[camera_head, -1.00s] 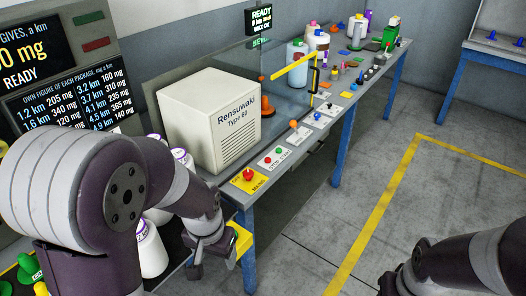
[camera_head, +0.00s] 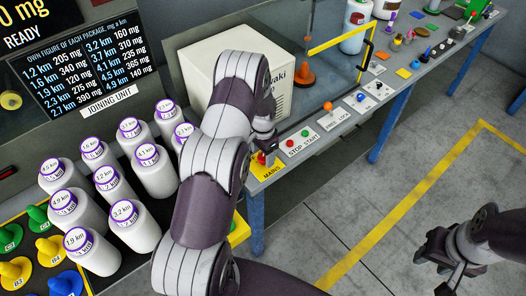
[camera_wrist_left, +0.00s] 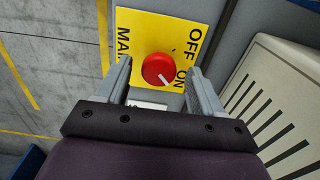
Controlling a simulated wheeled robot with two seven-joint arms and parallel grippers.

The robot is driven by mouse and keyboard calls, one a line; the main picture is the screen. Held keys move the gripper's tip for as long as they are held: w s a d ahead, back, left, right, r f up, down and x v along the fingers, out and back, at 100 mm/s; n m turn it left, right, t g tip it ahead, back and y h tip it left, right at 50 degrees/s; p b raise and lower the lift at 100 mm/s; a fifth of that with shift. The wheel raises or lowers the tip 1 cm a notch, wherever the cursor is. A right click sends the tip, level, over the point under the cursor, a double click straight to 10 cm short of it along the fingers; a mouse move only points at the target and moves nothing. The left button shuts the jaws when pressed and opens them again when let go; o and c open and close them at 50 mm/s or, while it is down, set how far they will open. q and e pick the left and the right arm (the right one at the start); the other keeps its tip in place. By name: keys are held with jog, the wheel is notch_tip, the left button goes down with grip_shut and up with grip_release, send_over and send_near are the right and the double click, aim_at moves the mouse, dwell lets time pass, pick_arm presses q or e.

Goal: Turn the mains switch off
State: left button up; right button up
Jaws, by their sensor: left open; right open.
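The mains switch is a red round knob (camera_wrist_left: 158,70) with a white mark on a yellow plate (camera_wrist_left: 140,28) lettered OFF and ON. The white mark lies on the knob's lower side in the left wrist view; I cannot tell surely which word it points at. In the head view the knob (camera_head: 262,158) is partly hidden by my left gripper (camera_head: 265,145). My left gripper's open fingers (camera_wrist_left: 158,88) stand on either side of the knob, with gaps between them and it. My right gripper (camera_head: 455,272) is open and empty above the floor, away from the bench.
Beside the mains plate are the stop and start buttons (camera_head: 298,141) and an orange knob (camera_head: 328,106). The white Rensuwaki box (camera_head: 203,62) stands close behind. Several white bobbins (camera_head: 125,225) stand at left. The floor at right is clear.

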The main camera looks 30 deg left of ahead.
pick_arm(q)
jog(key=shift+w+d+f, duration=0.1)
jog(key=shift+f, duration=0.2)
jog(key=shift+r, duration=0.1)
jog(key=shift+c, duration=0.3)
jog(key=c, duration=1)
